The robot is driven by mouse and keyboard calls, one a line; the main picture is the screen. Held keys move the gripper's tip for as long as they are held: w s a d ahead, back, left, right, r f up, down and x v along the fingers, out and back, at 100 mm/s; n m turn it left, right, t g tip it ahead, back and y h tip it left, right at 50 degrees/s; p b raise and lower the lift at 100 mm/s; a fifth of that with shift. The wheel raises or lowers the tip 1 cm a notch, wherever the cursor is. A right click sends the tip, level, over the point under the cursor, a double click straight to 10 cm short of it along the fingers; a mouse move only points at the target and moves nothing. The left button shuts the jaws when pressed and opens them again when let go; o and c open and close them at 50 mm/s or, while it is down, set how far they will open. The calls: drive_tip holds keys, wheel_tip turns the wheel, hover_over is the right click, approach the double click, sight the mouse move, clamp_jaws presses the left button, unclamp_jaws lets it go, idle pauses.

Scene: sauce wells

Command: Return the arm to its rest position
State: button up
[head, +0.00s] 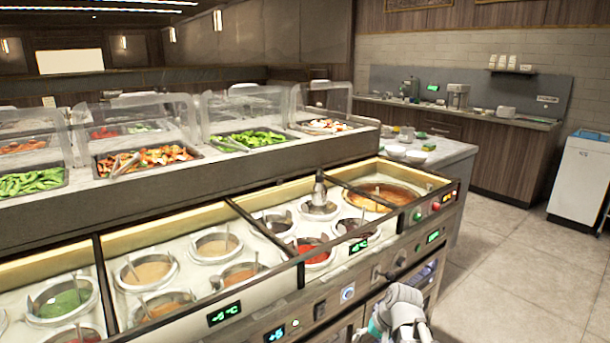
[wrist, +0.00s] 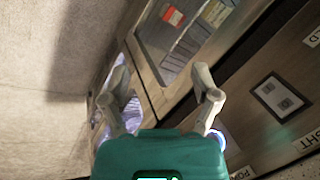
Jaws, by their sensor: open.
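My gripper (wrist: 160,97) is open in the wrist view. Its two grey fingers are spread wide above the teal palm, with nothing between them. In the head view my arm shows at the lower right, grey-white with a teal part, in front of the counter's control panel. It is outside the sauce wells. I cannot tell whether a finger touches the panel.
The counter front (head: 347,293) has knobs and green displays. Sauce wells (head: 145,269) with ladles lie behind it, and food trays (head: 148,160) under clear guards stand further back. Open tiled floor (head: 510,270) lies to the right, with a white bin (head: 583,180) at the far right.

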drive_tip(key=s+f+n+g+h, duration=0.1)
drive_tip(key=s+n+h, duration=0.15)
drive_tip(key=s, duration=0.35)
wheel_tip(320, 180, up, 26)
drive_tip(key=h+p, duration=0.1)
drive_tip(key=p, duration=2.5)
drive_tip(key=shift+s+d+r+g+p, duration=0.2)
drive_tip(key=shift+g+p, duration=0.1)
drive_tip(key=shift+p, duration=0.1)
